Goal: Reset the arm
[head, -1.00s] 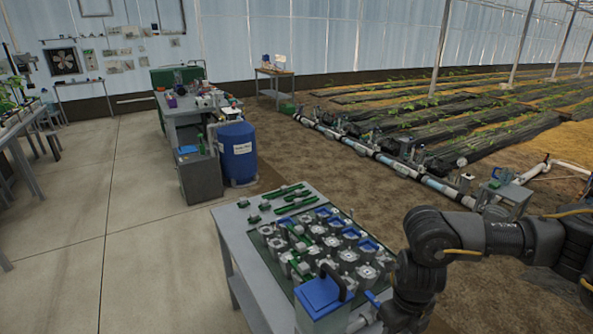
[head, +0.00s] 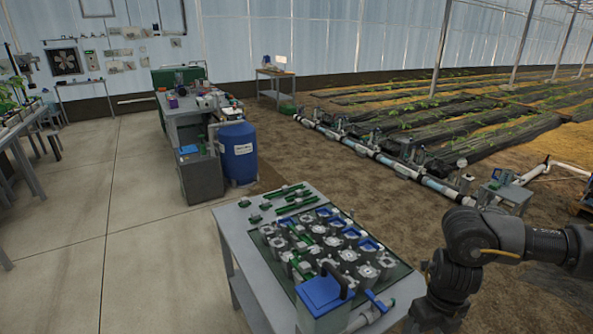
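My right arm (head: 480,250) comes in from the right edge, bent at a dark joint beside the near table. Its lower part runs down past the table's right front corner and out of the bottom of the view. The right gripper is out of view below the frame. My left arm and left gripper do not show.
A grey table (head: 232,222) carries several round metal fittings, green tools (head: 290,198) and a blue-lidded box (head: 324,293). A blue barrel (head: 238,152) stands beyond. Concrete floor (head: 150,250) is clear at left; planting beds and pipes (head: 395,165) lie at right.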

